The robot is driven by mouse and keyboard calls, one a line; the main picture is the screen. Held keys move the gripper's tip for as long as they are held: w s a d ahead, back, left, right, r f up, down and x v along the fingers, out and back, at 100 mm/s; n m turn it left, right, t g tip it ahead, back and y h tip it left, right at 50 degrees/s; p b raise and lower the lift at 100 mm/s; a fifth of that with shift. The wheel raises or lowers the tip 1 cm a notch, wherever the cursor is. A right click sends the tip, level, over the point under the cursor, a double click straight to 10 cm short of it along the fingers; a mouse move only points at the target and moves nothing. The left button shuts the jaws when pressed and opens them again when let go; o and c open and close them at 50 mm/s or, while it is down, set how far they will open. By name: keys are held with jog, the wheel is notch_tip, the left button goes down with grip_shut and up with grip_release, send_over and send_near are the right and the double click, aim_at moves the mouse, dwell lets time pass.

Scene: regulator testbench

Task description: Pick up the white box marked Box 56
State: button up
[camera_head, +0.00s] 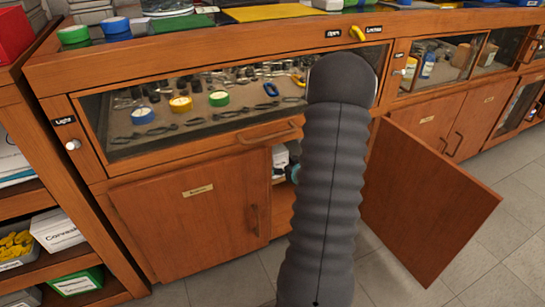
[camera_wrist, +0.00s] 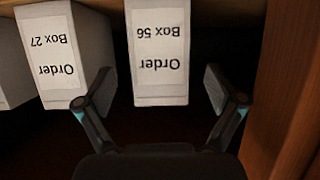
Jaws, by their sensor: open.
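The white box marked "Order Box 56" (camera_wrist: 160,62) stands in a dark cupboard space in the wrist view. Its label reads upside down there. My gripper (camera_wrist: 158,88) is open, with one finger on each side of the box's near end.
A white box marked "Order Box 27" (camera_wrist: 65,55) stands to the left in the wrist view, with part of another box beyond it. A wooden wall (camera_wrist: 285,90) is close on the right. An open cupboard door (camera_head: 430,200) sticks out right of my arm.

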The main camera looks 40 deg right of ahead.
jog(key=w, duration=0.2)
jog(key=w+d, duration=0.1)
jog(key=w, duration=0.2)
jog(key=shift+w+d+f, duration=0.1)
jog(key=shift+w+f, duration=0.15)
jog(key=shift+w, duration=0.25)
jog(key=c, duration=1.3)
jog(key=shift+c, duration=0.2)
